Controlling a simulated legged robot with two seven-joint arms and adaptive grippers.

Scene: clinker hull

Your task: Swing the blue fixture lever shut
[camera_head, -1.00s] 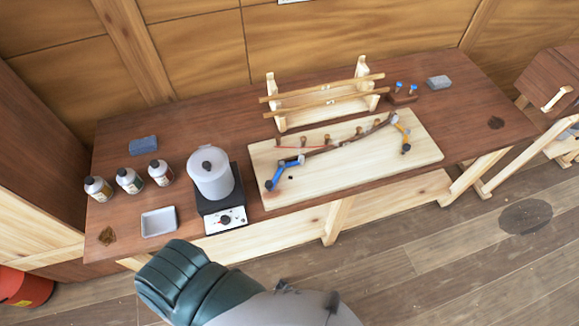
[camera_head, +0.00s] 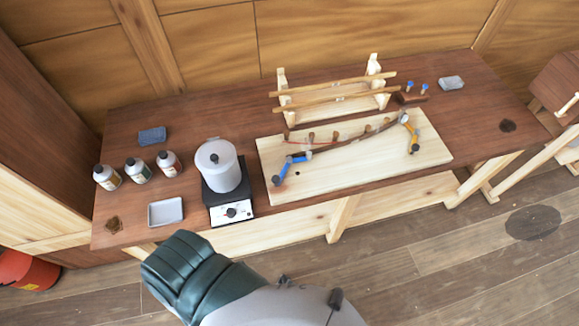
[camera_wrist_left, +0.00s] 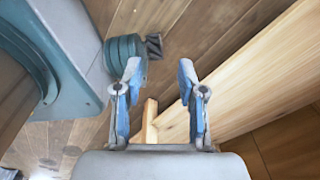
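The blue fixture lever (camera_head: 288,167) is at the left end of the pale wooden board (camera_head: 345,178) in the head view. It is angled, with a dark tip (camera_head: 277,180) pointing toward the board's front left edge. A dark curved strip (camera_head: 350,143) runs from near it to a yellow lever (camera_head: 413,137) at the right end. My left gripper (camera_wrist_left: 160,67) is open and empty in the left wrist view, with wood planks beyond its fingers. The lever is not in that view. Neither gripper shows in the head view.
A hot plate (camera_head: 228,207) with a lidded pot (camera_head: 218,165) stands left of the board. Several bottles (camera_head: 137,170) and a grey tray (camera_head: 165,212) are farther left. A wooden rack (camera_head: 335,95) stands behind the board. A pale beam (camera_wrist_left: 245,85) lies close right of my left gripper.

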